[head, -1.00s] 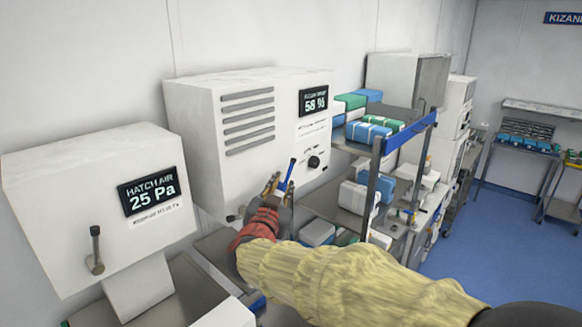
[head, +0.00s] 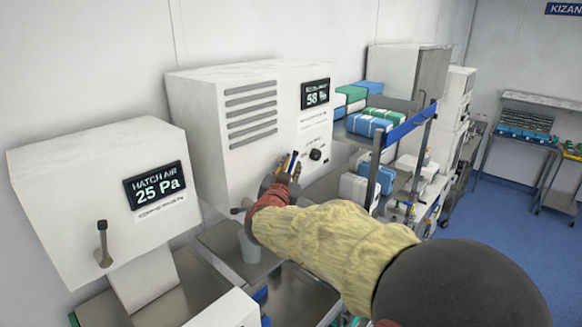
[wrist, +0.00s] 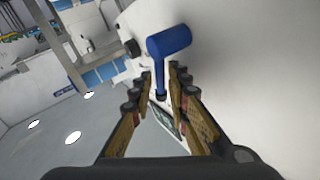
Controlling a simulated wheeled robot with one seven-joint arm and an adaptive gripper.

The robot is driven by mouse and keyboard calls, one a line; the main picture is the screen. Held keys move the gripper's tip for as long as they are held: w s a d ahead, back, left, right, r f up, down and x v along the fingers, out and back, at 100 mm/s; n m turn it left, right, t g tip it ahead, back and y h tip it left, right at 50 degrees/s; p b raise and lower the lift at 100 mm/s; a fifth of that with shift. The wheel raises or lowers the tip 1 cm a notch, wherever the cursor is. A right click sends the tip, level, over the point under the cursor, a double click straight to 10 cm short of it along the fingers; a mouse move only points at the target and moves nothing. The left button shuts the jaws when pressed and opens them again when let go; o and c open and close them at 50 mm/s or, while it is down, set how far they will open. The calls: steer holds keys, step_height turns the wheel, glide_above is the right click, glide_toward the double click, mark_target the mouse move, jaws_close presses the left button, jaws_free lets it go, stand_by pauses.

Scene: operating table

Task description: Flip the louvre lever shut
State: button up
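The louvre box (head: 205,150) is a white cabinet with several grey slats, a display reading 58 % and a black knob (head: 315,154) low on its front. The louvre lever (wrist: 170,41) has a thick blue cylindrical grip on a thin blue stem in the wrist view. In the head view only a small blue piece of the lever (head: 293,158) shows by my fingers, left of the knob. My gripper (head: 287,172) is at the front of the box. In the wrist view my gripper (wrist: 160,82) is open, with its fingers either side of the stem; contact cannot be told.
A white box reading HATCH AIR 25 Pa (head: 95,175) with its own dark lever (head: 103,242) stands at left. A blue-edged rack (head: 408,127) with packs stands close right of my gripper. Metal trays lie below.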

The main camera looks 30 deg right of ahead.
jaws_close()
stand_by(0.5)
steer(key=shift+a+f+b, duration=0.1)
steer(key=shift+f+b, duration=0.15)
steer(key=shift+b, duration=0.7)
steer(key=t+b, duration=0.1)
steer(key=b, duration=0.1)
steer(key=n+h+b, duration=0.1)
steer(key=b, duration=0.2)
steer(key=shift+s+a+f+t, duration=0.15)
steer(key=shift+a+f+t, duration=0.05)
steer(key=shift+a+t, duration=0.2)
steer(key=a+n+t+b, duration=0.1)
steer(key=n+t+b, duration=0.2)
steer(key=b, duration=0.5)
steer(key=a+n+t+y+b, duration=0.1)
steer(key=n+t+b, duration=0.2)
steer(key=b, duration=0.5)
steer(key=s+a+f+n+t+y+b, duration=0.1)
steer(key=n+t+b, duration=0.2)
steer(key=b, duration=0.6)
steer(key=shift+n, duration=0.5)
steer(key=shift+a+r+n+t+y+b, duration=0.15)
steer(key=shift+n+t+y+b, duration=0.35)
steer(key=shift+n+t+b, duration=0.3)
